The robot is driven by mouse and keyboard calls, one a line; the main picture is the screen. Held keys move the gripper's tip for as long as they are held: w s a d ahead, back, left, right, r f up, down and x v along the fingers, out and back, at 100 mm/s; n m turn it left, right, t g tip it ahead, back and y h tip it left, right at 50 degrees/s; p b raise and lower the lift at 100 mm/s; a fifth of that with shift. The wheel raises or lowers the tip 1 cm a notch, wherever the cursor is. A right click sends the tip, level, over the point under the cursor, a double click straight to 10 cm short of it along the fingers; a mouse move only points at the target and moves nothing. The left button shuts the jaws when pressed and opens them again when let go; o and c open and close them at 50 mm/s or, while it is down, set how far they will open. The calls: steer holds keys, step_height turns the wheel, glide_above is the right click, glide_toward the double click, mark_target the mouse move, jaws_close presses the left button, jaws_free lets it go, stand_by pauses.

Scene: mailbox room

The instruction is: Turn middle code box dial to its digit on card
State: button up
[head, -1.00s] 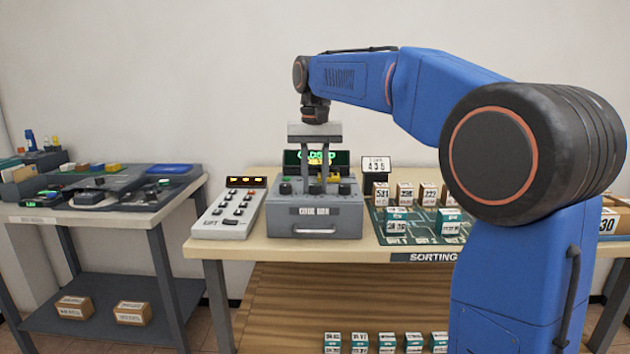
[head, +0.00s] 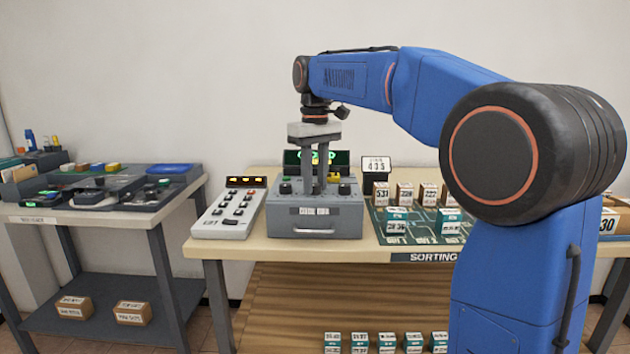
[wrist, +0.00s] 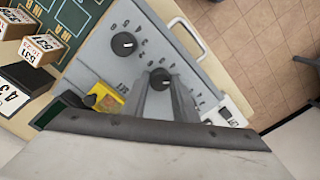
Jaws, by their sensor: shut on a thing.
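The grey code box (head: 318,220) stands on the sorting table with a row of black dials on top. The middle dial (wrist: 160,79) sits between my gripper's two fingers in the wrist view. My gripper (head: 316,190) points straight down and is shut on this dial; the fingers hide it in the head view. The right dial (head: 344,189) is free and also shows in the wrist view (wrist: 123,44). The left dial (head: 285,188) is free too. The card (head: 376,164) behind the box appears to read 435. The middle dial's exact setting is too small to read.
A green-lit display (head: 340,158) stands behind the box, partly covered by my fingers. A keypad panel (head: 230,212) lies close on the left. Small boxes stand on a green sorting mat (head: 383,216) at the right. A yellow part (wrist: 108,98) is near the fingers.

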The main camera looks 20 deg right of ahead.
stand_by(0.3)
steer(key=o, duration=1.1)
steer(key=shift+c, duration=0.2)
